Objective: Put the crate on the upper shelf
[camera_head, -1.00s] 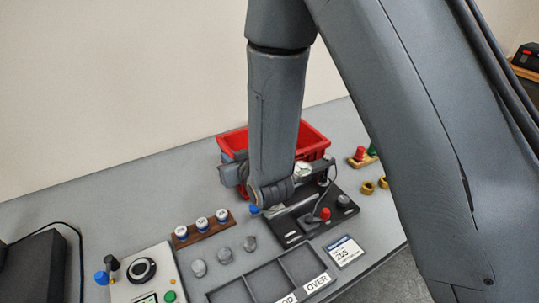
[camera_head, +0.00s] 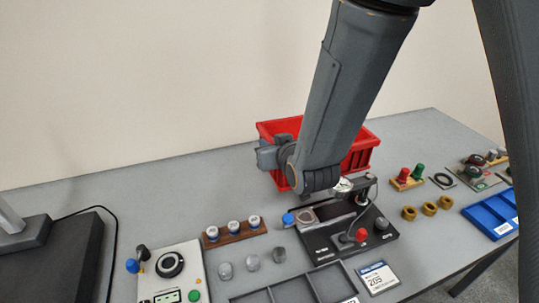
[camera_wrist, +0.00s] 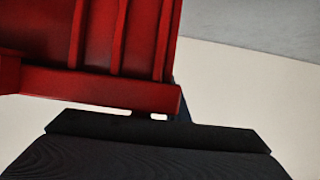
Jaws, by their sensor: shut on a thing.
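The crate is a red open box with ribbed walls. In the head view the crate (camera_head: 361,152) is at the back of the grey bench, partly hidden behind my arm. In the wrist view its red ribbed side (camera_wrist: 95,35) and rim fill the upper left. My gripper (camera_wrist: 150,117) is a dark shape along the bottom of the wrist view, shut at the crate's rim. Its fingers are hidden in the head view. The crate looks level; I cannot tell its exact height above the bench. No shelf shows in either view.
On the grey bench (camera_head: 150,177), a black fixture (camera_head: 325,243) with a red knob stands in front of the crate. A capped rack (camera_head: 234,233), a control box (camera_head: 172,275) and a blue tray (camera_head: 492,216) stand around. The back left of the bench is clear.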

